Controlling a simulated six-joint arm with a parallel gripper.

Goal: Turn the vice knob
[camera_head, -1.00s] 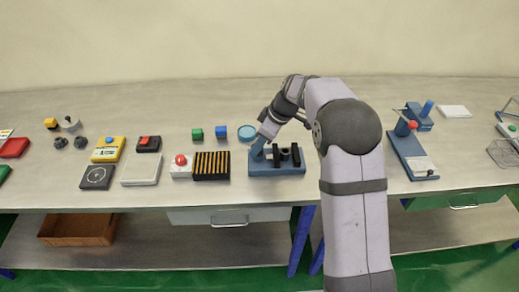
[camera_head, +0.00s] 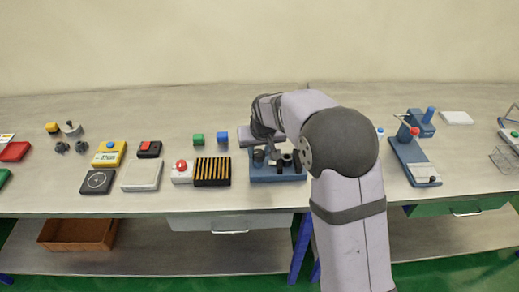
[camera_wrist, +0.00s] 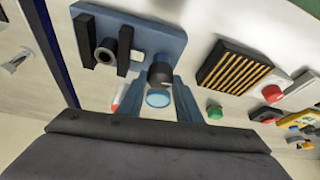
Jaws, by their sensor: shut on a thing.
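The vice has a blue base (camera_head: 277,178) in the head view, with black jaw blocks on it. In the wrist view the blue base (camera_wrist: 150,38) is at top centre-left, with two upright black jaws (camera_wrist: 124,50) and a grey cylinder (camera_wrist: 104,52) between them. The dark vice knob (camera_wrist: 160,74) is at the base's lower right edge. My gripper (camera_wrist: 161,80) is shut on the knob, one finger on each side of it. In the head view my wrist covers part of the vice's back left side.
Left of the vice are a black-and-yellow striped block (camera_head: 212,171) and a red button box (camera_head: 181,171). Another blue fixture (camera_head: 414,160) stands right.

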